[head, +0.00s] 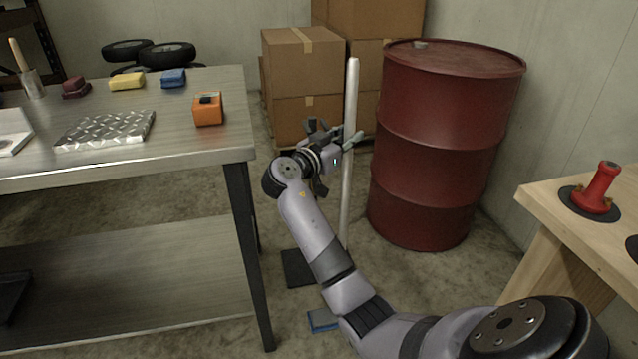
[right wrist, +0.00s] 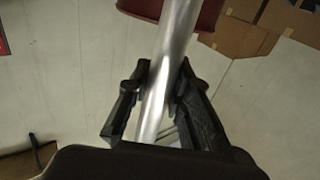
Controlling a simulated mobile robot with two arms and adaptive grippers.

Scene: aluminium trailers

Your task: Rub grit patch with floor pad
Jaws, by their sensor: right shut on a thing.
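A pale metal pole (head: 350,100), taken as the floor pad's handle, stands nearly upright between the table and the drum. My right gripper (head: 344,146) is shut on this pole, partway down from its top. The pole also shows between the fingers (right wrist: 160,105) in the right wrist view. A blue flat piece (head: 322,320), likely the pad head, lies on the floor. My right arm hides part of it and the pole's lower end. A dark patch (head: 298,268), likely the grit patch, is on the floor just beyond the blue piece. My left gripper is out of view.
A metal table (head: 190,150) on the left holds an orange block (head: 208,110), several other blocks and a tread plate (head: 105,130). A red drum (head: 440,150) stands behind the pole. Cardboard boxes (head: 300,60) are at the back. A wooden bench (head: 560,225) is at right.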

